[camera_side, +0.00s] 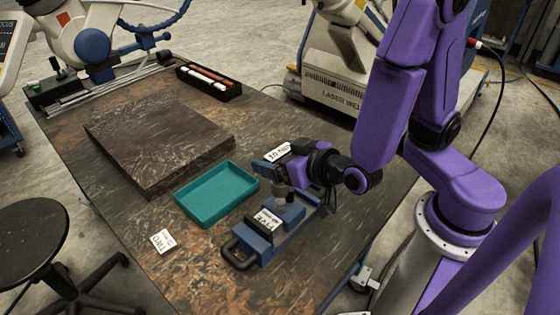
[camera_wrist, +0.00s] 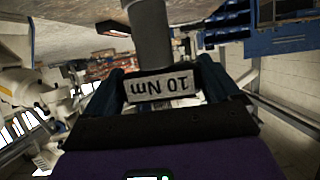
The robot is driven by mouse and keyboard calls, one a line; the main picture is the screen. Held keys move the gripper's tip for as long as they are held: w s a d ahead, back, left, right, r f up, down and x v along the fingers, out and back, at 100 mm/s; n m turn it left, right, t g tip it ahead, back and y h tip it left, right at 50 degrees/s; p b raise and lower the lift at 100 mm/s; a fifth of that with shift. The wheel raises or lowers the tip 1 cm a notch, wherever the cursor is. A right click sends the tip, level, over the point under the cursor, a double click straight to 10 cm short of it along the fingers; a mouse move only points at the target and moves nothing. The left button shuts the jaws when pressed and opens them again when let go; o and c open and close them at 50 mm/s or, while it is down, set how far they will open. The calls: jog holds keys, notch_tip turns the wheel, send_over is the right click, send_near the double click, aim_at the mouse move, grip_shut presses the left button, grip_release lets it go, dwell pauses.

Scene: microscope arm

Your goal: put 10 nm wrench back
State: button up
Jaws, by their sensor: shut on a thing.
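The 10 Nm wrench shows its white label (camera_wrist: 160,88) upside down between my fingers in the wrist view. In the side view its label (camera_side: 278,152) is at the gripper, above the table. My gripper (camera_side: 274,167) is shut on the wrench; its two dark blue fingers flank the label in the wrist view. A grey cylindrical shaft (camera_wrist: 150,35) extends from the label, and it shows below the gripper in the side view. It points down at a blue fixture (camera_side: 258,247) with a dark handle and a white label. Whether the shaft touches the fixture cannot be told.
A teal tray (camera_side: 190,212) lies left of the fixture, empty. A thick brown slab (camera_side: 150,140) is behind it. A small white card marked TWO (camera_side: 162,241) lies at the front left. A black box (camera_side: 209,84) with light and orange sticks stands at the back.

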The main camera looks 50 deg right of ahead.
jog(key=shift+r, duration=0.4)
